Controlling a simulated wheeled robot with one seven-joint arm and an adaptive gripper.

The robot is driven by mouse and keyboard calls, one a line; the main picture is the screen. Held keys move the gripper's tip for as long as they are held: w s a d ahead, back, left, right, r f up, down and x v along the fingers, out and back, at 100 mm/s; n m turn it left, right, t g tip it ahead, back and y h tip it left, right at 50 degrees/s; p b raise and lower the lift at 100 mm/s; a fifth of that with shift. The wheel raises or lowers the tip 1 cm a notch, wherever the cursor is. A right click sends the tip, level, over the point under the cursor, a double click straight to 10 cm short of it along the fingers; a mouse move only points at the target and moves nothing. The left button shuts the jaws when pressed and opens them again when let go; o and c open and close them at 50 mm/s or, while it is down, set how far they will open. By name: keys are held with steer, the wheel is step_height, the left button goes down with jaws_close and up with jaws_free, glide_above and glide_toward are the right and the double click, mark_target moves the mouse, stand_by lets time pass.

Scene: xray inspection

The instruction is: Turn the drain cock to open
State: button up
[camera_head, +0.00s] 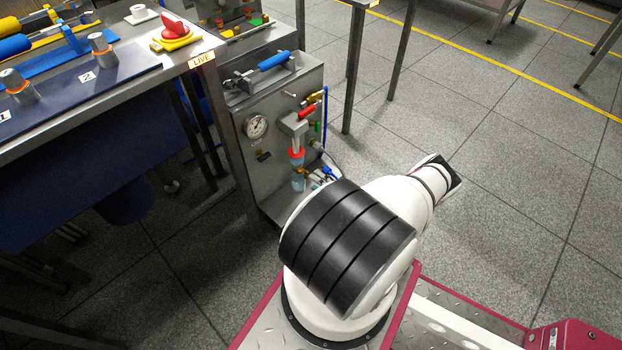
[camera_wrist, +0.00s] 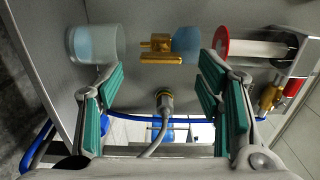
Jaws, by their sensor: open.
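The brass drain cock (camera_wrist: 160,48) sticks out from the bottom of a bluish filter bowl (camera_wrist: 187,42) with a red collar (camera_wrist: 222,42) in the wrist view. In the head view the drain cock (camera_head: 300,173) shows small on the front of the steel cabinet. A clear cup with bluish content (camera_wrist: 95,45) lies below the cock's outlet, apart from it. My gripper (camera_wrist: 160,82) is open and empty, its green-padded fingers apart. The cock appears between and beyond the fingertips, with no visible contact. In the head view my arm hides most of the gripper.
A hose fitting (camera_wrist: 163,100) with a grey hose sits between the fingers in the wrist view. A blue tube (camera_wrist: 200,120) runs across behind them. The steel cabinet (camera_head: 262,185) carries a gauge (camera_head: 256,126) and a red-handled valve (camera_head: 306,112). A table (camera_head: 190,62) stands left; open floor lies right.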

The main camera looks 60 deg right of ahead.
steer(key=v, duration=0.8)
steer(key=shift+w, duration=0.1)
